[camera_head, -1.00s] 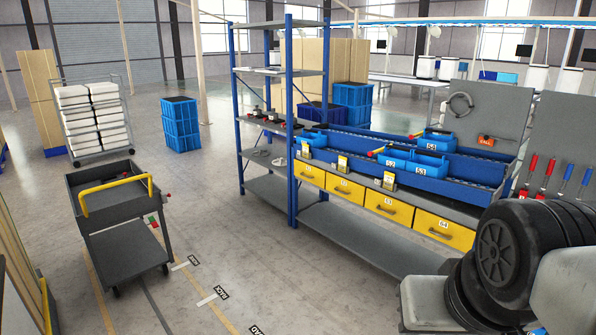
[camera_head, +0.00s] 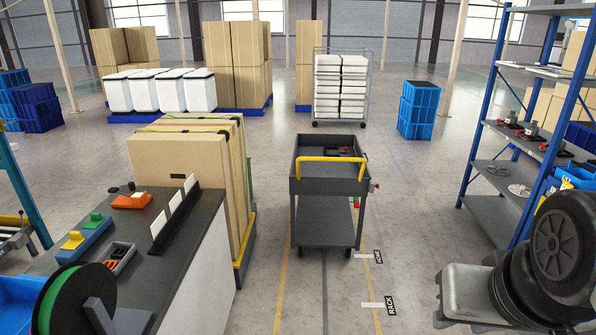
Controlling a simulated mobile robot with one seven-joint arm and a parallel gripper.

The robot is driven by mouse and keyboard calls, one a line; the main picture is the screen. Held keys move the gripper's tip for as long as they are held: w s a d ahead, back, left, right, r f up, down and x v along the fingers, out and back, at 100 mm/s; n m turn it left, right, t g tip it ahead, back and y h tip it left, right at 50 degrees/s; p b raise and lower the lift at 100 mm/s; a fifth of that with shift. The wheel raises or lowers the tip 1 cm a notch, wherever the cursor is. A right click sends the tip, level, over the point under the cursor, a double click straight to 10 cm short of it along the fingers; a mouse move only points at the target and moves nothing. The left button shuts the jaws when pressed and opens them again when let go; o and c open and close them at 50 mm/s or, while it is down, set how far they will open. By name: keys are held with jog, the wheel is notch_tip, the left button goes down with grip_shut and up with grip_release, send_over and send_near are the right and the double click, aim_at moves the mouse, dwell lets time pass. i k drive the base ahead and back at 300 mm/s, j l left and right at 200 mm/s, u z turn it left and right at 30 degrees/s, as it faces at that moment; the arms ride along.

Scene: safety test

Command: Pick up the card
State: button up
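Several small white card-like pieces (camera_head: 175,201) stand upright along a dark strip on the workbench at the left. I cannot tell whether one of them is the card. A dark grey cart (camera_head: 329,184) with a yellow handle stands on the floor near the middle. A small dark item (camera_head: 345,151) lies in its top tray, too small to make out. My gripper is not in view.
The workbench (camera_head: 205,225) carries orange, yellow and green items and a green spool (camera_head: 62,300). Large cardboard panels (camera_head: 190,165) stand behind it. Blue crates (camera_head: 418,110) and a blue shelf rack (camera_head: 500,110) are at the right. The floor around the cart is open.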

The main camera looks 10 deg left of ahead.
aim_at(174, 204)
jog(key=i+u, duration=0.3)
jog(key=i, duration=1.25)
jog(key=i+u, duration=0.3)
jog(key=i, duration=0.15)
jog(key=i+l+u, duration=0.1)
jog(key=i+u, duration=0.2)
jog(key=i, duration=0.15)
jog(key=i+l+u, duration=0.3)
jog(key=i+j+u, duration=0.1)
jog(key=i+u, duration=0.15)
jog(key=u, duration=0.2)
jog(key=i+u, duration=0.25)
jog(key=u, duration=0.15)
jog(key=i+u, duration=0.25)
jog(key=u, duration=0.2)
jog(key=i+l+u, duration=0.15)
jog(key=u, duration=0.3)
jog(key=i, duration=0.1)
